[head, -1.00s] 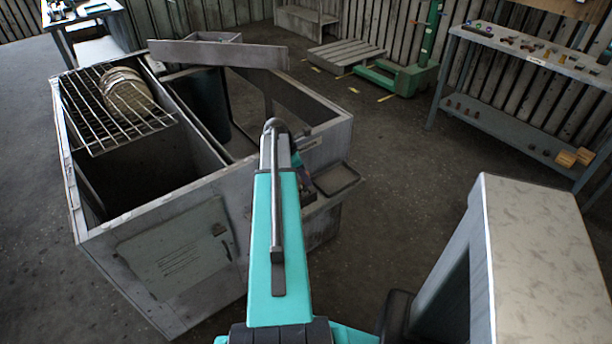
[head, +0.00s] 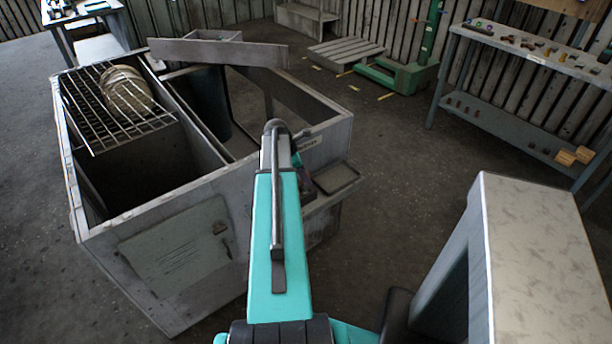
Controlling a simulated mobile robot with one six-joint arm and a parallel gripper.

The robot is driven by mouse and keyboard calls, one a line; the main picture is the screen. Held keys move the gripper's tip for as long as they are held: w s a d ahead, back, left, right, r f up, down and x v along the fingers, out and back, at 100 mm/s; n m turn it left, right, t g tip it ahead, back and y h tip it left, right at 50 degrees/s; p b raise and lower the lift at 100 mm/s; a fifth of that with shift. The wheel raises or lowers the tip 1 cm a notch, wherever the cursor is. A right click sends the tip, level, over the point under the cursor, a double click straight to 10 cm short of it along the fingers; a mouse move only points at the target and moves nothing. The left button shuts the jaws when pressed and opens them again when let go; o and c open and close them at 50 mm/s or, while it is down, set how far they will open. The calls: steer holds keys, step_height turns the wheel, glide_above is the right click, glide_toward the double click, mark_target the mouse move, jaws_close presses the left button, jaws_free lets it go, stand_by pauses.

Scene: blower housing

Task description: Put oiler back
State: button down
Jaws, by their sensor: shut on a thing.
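My teal arm (head: 278,245) reaches forward from the bottom middle to the right front edge of the grey blower housing (head: 185,200). The far end of the arm hides my gripper's jaws, so I see neither the fingers nor anything held in them. Some small dark parts show just right of the arm's end, too unclear to name. A small dark-topped ledge (head: 336,178) sticks out from the right side of the housing, and its visible top looks empty. I cannot make out the oiler.
The open-topped housing holds a wire rack (head: 90,100) with stacked round discs (head: 126,90). A long grey plate (head: 217,52) lies across its far end. A pale-topped block (head: 535,240) stands close at right. A workbench (head: 535,60) is farther right. The floor between is clear.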

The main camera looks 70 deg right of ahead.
steer(key=c, duration=0.9)
jaws_free()
steer(key=shift+w+r+p, duration=0.1)
steer(key=shift+r+p, duration=2.7)
steer(key=shift+r, duration=1.2)
